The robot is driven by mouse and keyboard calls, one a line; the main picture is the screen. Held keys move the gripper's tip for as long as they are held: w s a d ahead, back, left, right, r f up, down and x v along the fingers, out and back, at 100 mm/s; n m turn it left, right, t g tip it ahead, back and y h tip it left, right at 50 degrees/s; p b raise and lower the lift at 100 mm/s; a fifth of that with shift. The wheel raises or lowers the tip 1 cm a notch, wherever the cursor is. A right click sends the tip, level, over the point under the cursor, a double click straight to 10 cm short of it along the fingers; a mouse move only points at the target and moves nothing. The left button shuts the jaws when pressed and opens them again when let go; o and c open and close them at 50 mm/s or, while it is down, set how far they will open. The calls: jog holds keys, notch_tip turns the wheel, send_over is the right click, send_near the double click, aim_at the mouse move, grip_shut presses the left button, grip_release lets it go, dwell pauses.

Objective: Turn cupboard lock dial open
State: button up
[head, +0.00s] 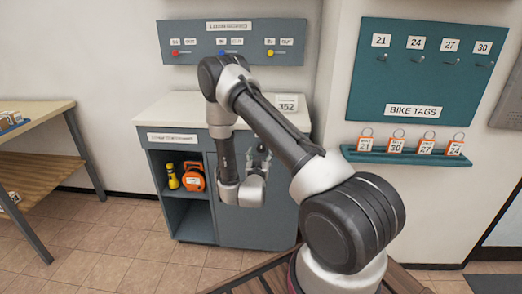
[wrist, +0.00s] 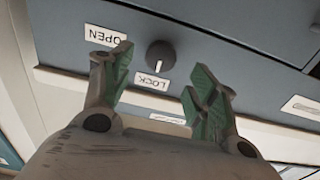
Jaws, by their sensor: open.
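The dark round lock dial (wrist: 160,54) sits on the blue-grey cupboard front in the wrist view. A small light mark on its edge faces the LOCK label (wrist: 151,82); the OPEN label (wrist: 105,36) is to its left. My gripper (wrist: 163,76) is open and empty, with one green-padded finger on each side of the dial's line, and I cannot tell whether either touches it. In the head view my gripper (head: 259,158) is in front of the cupboard (head: 255,222), below the countertop. The dial is hidden there.
Open shelves beside the door hold a yellow flashlight (head: 172,176) and an orange object (head: 193,177). A countertop sign (head: 287,103) stands behind my arm. A wooden table (head: 40,135) is at left, and a tag shelf (head: 408,156) is on the right wall.

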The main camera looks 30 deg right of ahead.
jog(key=x, duration=0.5)
jog(key=shift+w+d, duration=0.1)
jog(key=c, duration=1)
